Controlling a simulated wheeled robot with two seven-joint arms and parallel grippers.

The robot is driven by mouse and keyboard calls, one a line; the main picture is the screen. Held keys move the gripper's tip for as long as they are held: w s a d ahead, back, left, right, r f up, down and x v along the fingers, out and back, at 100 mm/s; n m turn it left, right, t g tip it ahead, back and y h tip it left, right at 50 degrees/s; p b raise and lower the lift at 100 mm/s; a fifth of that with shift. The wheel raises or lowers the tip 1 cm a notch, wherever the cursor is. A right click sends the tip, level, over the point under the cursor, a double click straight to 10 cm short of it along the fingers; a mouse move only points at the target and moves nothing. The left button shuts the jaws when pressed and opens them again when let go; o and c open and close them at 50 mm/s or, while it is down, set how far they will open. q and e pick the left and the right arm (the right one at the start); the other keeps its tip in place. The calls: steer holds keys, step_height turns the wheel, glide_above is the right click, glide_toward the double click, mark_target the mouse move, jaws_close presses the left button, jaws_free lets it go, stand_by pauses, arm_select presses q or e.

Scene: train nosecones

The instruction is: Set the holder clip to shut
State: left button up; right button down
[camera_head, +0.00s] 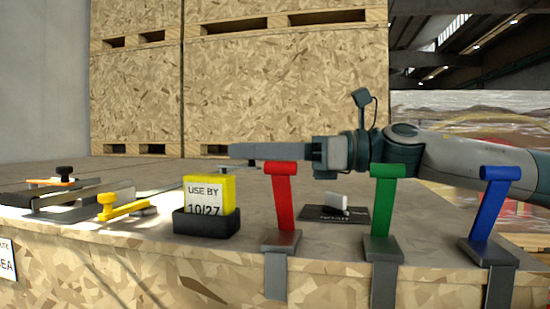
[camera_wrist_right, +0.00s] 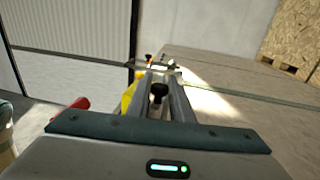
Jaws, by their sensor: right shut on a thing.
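My right gripper (camera_head: 232,151) reaches in from the right, above and behind the yellow card. In the right wrist view its two fingers (camera_wrist_right: 160,76) stand around a black knob (camera_wrist_right: 158,92), and the gripper is shut on it. In the head view the fingers largely hide what they hold; a thin dark bar (camera_head: 222,167) shows just below the tips. I cannot tell for sure whether this knob belongs to the holder clip, or whether the clip is open or shut. My left gripper is not in view.
A yellow "USE BY 10/27" card (camera_head: 222,190) stands in a black holder (camera_head: 207,223). Red (camera_head: 281,200), green (camera_head: 382,208) and blue (camera_head: 488,212) levers line the front edge. A fixture with a black knob (camera_head: 64,171) and a yellow handle (camera_head: 122,209) are at left.

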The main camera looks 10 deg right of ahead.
steer(key=shift+s+a+f+m+t, duration=0.2)
steer(key=shift+m+t, duration=0.1)
steer(key=shift+t, duration=0.2)
steer(key=shift+s+m+t+h+b, duration=0.1)
steer(key=shift+m+t+h+b, duration=0.25)
steer(key=shift+b, duration=0.25)
steer(key=shift+a+t, duration=0.1)
steer(key=shift+t, duration=0.15)
steer(key=shift+r, duration=0.1)
steer(key=c, duration=1.6)
jaws_free()
steer(key=shift+c, duration=0.2)
